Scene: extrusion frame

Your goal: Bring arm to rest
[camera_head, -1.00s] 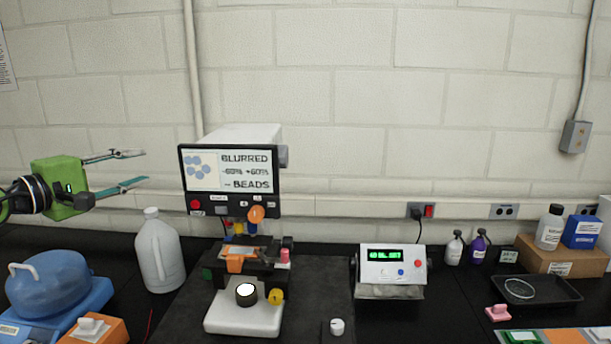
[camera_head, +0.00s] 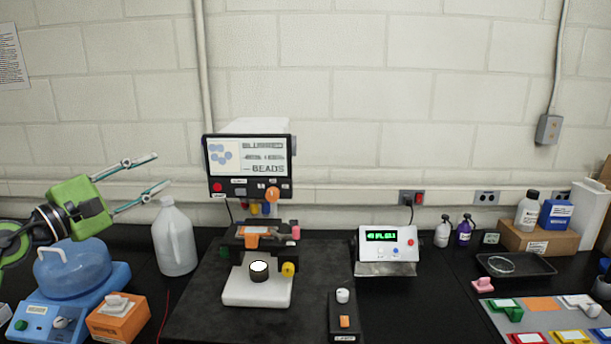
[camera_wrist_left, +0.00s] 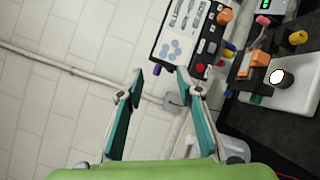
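My left gripper (camera_head: 150,175) is the green one with teal fingers, coming in from the left in the head view. It is raised in front of the wall, above the blue container and near the top of the white jug (camera_head: 174,240). Its fingers are spread apart with nothing between them, which also shows in the left wrist view (camera_wrist_left: 152,95). My right gripper is not in view.
A microscope with a screen (camera_head: 249,165) stands on a dark mat. A scale (camera_head: 387,250) is to its right. A blue container (camera_head: 72,268) sits on a machine at left. Bottles, a box and a black tray (camera_head: 515,265) are at right.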

